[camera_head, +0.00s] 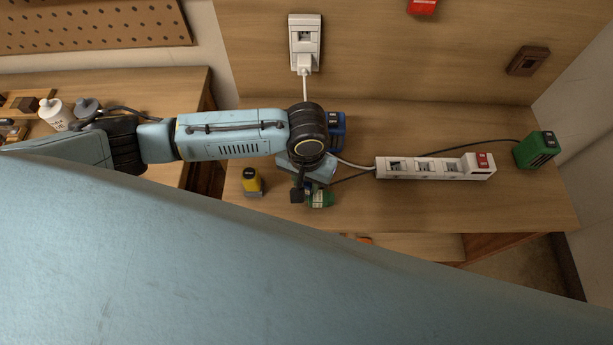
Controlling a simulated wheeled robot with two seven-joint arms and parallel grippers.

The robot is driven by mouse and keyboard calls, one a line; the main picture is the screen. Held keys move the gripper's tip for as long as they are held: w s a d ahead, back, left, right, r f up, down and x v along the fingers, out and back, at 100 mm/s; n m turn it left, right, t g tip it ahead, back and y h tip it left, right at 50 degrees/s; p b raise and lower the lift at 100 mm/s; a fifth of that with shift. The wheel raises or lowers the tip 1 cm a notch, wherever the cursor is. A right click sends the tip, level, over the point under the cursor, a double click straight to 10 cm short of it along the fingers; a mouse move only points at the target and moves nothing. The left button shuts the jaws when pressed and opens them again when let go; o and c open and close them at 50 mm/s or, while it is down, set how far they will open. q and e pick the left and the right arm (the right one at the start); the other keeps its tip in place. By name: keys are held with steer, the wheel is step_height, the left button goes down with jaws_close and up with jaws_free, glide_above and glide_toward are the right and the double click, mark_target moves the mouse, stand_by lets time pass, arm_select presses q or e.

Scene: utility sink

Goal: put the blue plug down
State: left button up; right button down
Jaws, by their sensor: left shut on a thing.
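My left gripper (301,188) reaches in from the left over the workbench and points down toward its front part. My right gripper is not in view.
A white power strip (408,168) lies to the right, with a green block (536,149) beyond it. A yellow block (251,182) stands left of the gripper. A white wall outlet (304,38) holds a white plug. The bench (400,210) is clear before the strip.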

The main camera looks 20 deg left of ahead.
arm_select(q)
steer(key=o, duration=1.1)
steer(key=shift+c, duration=0.2)
steer(key=shift+r, duration=0.5)
step_height(320, 180, up, 12)
steer(key=shift+r, duration=0.1)
